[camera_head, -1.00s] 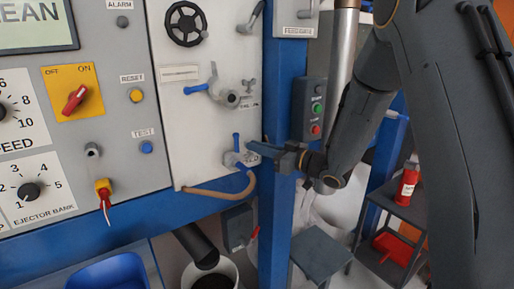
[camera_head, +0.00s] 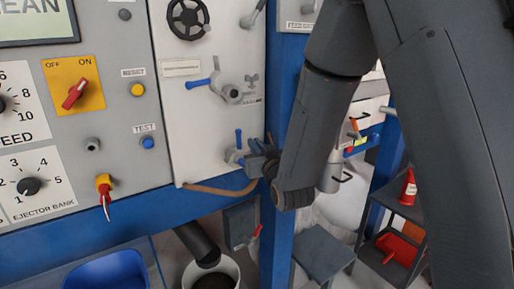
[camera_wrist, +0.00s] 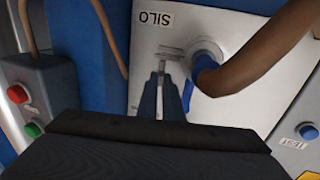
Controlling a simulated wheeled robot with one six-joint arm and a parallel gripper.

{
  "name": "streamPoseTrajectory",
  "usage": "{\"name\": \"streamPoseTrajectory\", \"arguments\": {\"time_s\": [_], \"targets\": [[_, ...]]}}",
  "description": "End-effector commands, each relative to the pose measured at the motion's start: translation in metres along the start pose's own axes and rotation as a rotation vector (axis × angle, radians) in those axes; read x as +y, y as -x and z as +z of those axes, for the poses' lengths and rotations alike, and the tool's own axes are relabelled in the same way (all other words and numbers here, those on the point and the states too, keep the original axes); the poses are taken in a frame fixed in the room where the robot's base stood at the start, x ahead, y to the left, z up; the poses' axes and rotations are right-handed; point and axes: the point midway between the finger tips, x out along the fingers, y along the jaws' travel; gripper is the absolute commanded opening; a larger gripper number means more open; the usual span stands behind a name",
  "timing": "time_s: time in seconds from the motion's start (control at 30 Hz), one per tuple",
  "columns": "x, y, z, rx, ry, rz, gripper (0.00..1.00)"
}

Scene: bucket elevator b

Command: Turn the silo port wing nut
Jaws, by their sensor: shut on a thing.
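The silo port wing nut (camera_wrist: 171,51) is a small grey part on the white panel, beside the upside-down SILO label (camera_wrist: 154,18) in the wrist view. My gripper (camera_wrist: 161,76) has its blue fingers close together on the wing nut's near end. The tips partly cover it. In the head view my gripper (camera_head: 250,160) reaches the panel's lower right corner, and the wing nut is hidden or too small to make out. The silo port valve (camera_head: 234,155) with its upright blue lever is just left of the gripper. A brown hose (camera_wrist: 255,62) runs from it.
Another blue-handled valve (camera_head: 226,90) and a wing nut (camera_head: 251,79) are higher on the panel. A blue post (camera_head: 282,110) stands at the panel's right edge. The button box (camera_wrist: 25,98) is left in the wrist view. A bucket (camera_head: 229,273) stands below.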

Motion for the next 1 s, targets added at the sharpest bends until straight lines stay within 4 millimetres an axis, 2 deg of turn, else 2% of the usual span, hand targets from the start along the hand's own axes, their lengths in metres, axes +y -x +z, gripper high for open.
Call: {"name": "streamPoseTrajectory", "arguments": {"time_s": [0.03, 0.5, 1.0], "targets": [[-0.0062, -0.0005, 0.0, 0.002, 0.0, 0.029, 0.0], [-0.0102, -0.0023, -0.0008, 0.002, 0.0, 0.29, 0.0], [-0.0099, -0.0028, -0.0016, 0.004, -0.001, 0.342, 0.0]]}}
